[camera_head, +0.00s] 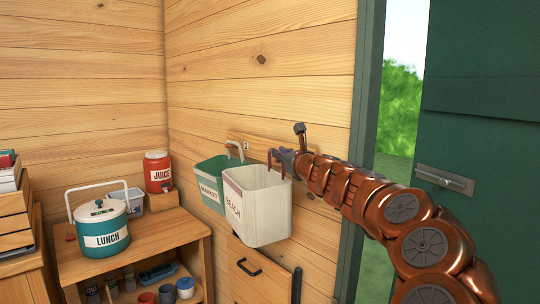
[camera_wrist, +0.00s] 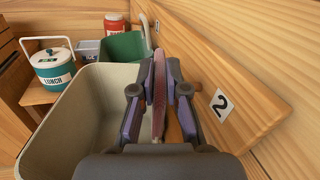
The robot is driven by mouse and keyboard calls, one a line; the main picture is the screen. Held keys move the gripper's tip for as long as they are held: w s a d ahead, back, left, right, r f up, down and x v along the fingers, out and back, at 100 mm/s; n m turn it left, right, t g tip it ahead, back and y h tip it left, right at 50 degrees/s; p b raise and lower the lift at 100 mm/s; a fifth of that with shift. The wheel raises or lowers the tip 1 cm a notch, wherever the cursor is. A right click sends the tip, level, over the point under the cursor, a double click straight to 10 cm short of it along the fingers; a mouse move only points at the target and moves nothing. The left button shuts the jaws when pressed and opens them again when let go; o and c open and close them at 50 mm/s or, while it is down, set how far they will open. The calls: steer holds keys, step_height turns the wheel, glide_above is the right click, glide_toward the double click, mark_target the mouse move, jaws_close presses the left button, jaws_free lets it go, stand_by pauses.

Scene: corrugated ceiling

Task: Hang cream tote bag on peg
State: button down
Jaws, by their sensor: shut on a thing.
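The cream tote bag (camera_head: 268,212), marked BEACH, is upright by the wooden wall in the head view. Its open top (camera_wrist: 80,110) fills the left of the wrist view. My gripper (camera_head: 280,158) is at the bag's upper right rim, shut on its pinkish handle (camera_wrist: 158,85). A wooden peg board (camera_wrist: 235,75) with a "2" label (camera_wrist: 220,104) runs along the wall just right of my gripper. A brown piece (camera_wrist: 173,130) shows between the fingers, perhaps a peg; I cannot tell if the handle is around it.
A green MARKET bag (camera_head: 209,188) with a pale handle (camera_head: 235,150) is just left of the cream bag. A green door (camera_head: 480,130) is at right.

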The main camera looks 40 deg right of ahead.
steer(key=d, duration=0.1)
steer(key=d+f, duration=0.1)
steer(key=shift+d+p, duration=0.35)
steer(key=shift+s+f, duration=0.15)
steer(key=shift+f, duration=0.15)
stand_by(0.6)
steer(key=c, duration=1.2)
jaws_free()
steer(key=shift+o, duration=0.5)
steer(key=shift+d, duration=0.1)
